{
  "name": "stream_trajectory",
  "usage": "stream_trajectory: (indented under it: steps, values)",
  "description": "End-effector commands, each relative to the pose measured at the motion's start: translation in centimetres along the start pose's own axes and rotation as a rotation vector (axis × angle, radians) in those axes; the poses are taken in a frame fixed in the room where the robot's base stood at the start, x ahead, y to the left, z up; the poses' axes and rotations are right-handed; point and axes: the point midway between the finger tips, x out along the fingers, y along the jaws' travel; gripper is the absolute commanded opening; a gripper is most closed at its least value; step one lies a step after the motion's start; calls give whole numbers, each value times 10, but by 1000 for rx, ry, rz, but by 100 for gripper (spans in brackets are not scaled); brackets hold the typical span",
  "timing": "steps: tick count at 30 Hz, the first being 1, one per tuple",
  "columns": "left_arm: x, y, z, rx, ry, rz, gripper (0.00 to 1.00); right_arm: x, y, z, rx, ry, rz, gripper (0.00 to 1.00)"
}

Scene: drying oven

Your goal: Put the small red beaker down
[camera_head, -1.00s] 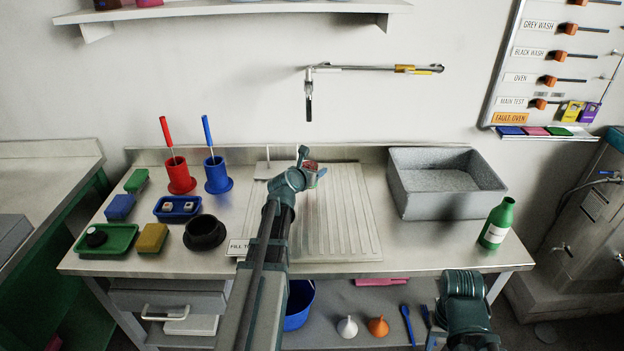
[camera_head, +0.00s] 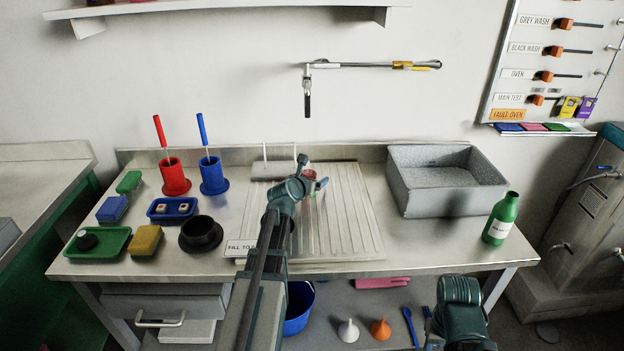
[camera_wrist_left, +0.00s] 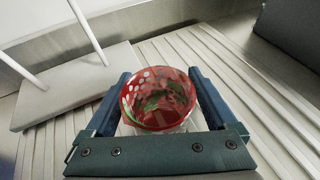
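The small red beaker (camera_wrist_left: 158,100) is between the two fingers of my left gripper (camera_wrist_left: 160,92) in the left wrist view. The fingers sit against its sides, and I look down into its round rim; dark and greenish patches show inside. In the head view the beaker (camera_head: 309,175) is a small red patch at the end of my left arm, partly hidden by the gripper (camera_head: 308,184). It is upright over the ribbed draining board (camera_head: 347,215). Whether its base touches the board is hidden. My right arm shows at the lower right, but its gripper does not.
A white rack with upright pegs (camera_head: 272,168) stands just left of the beaker. A grey basin (camera_head: 447,202) is to the right, with a green bottle (camera_head: 502,218) beyond. Red (camera_head: 174,178) and blue (camera_head: 213,177) holders stand left. The board's right part is clear.

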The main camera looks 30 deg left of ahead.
Motion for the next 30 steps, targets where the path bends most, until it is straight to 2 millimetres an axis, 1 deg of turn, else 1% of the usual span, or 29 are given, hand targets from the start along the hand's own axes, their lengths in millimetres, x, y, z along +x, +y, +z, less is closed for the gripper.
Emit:
stream_trajectory:
  steps: [6, 9, 11, 21, 24, 30]
  values:
    - [0, 0, 1, 0, 0, 0, 90, -1, 0, 0, 0, 0, 0, 50]
    - [-3, 0, 6, 0, 0, 0, 90, -6, 1, 0, 0, 0, 0, 50]
    - [-14, 0, 4, 0, 0, 1, 90, -9, 1, 0, 0, 0, 0, 50]
    - [-85, -1, 5, -1, 0, 1, 90, -37, 4, 2, 0, 0, 0, 50]
    - [-101, -1, 4, -1, 0, 0, 90, -42, 4, 2, 0, 0, 0, 50]
    - [-118, 0, 4, 0, 0, 0, 90, -48, 5, 3, 0, 0, 0, 50]
